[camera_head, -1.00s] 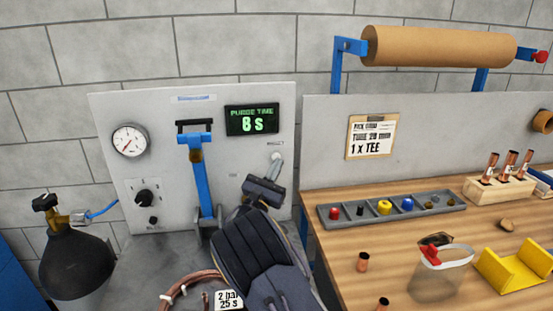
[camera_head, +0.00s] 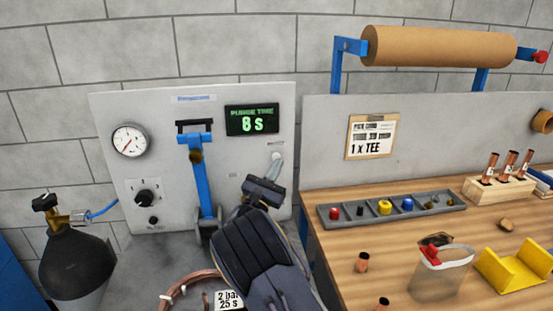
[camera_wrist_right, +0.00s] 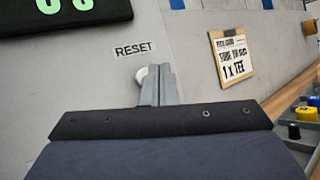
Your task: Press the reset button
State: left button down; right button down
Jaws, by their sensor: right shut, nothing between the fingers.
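The reset button is a small round white button (camera_wrist_right: 141,76) on the grey panel (camera_head: 108,125), just under the RESET label (camera_wrist_right: 133,49) in the right wrist view. In the head view the button (camera_head: 276,155) shows at the panel's right side, below the purge time display (camera_head: 252,120), which reads 8 s. My right gripper (camera_head: 275,165) is shut and empty, with its fingertips at the button. In the right wrist view the fingers (camera_wrist_right: 160,77) partly cover the button. I cannot tell whether they touch it or press it. My left gripper is not in view.
A blue lever (camera_head: 202,180) stands left of my right arm. A gauge (camera_head: 129,140), a knob (camera_head: 146,198) and a dark gas bottle (camera_head: 75,262) are further left. The wooden bench (camera_head: 400,270) at right holds a parts tray (camera_head: 335,224), copper pieces and a yellow block (camera_head: 512,268).

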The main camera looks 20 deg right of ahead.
jog(key=shift+w, duration=0.15)
jog(key=shift+w+d, duration=0.1)
jog(key=shift+w, duration=0.2)
jog(key=shift+w+d, duration=0.1)
jog(key=shift+w, duration=0.35)
dwell(1.0)
jog(key=shift+s, duration=0.1)
jog(key=shift+s+a, duration=0.2)
jog(key=shift+s, duration=0.55)
jog(key=shift+s, duration=0.1)
jog(key=s, duration=0.2)
jog(key=s+a, duration=0.1)
jog(key=s, duration=0.1)
jog(key=shift+s+a, duration=0.15)
jog(key=shift+s, duration=0.2)
dwell(0.7)
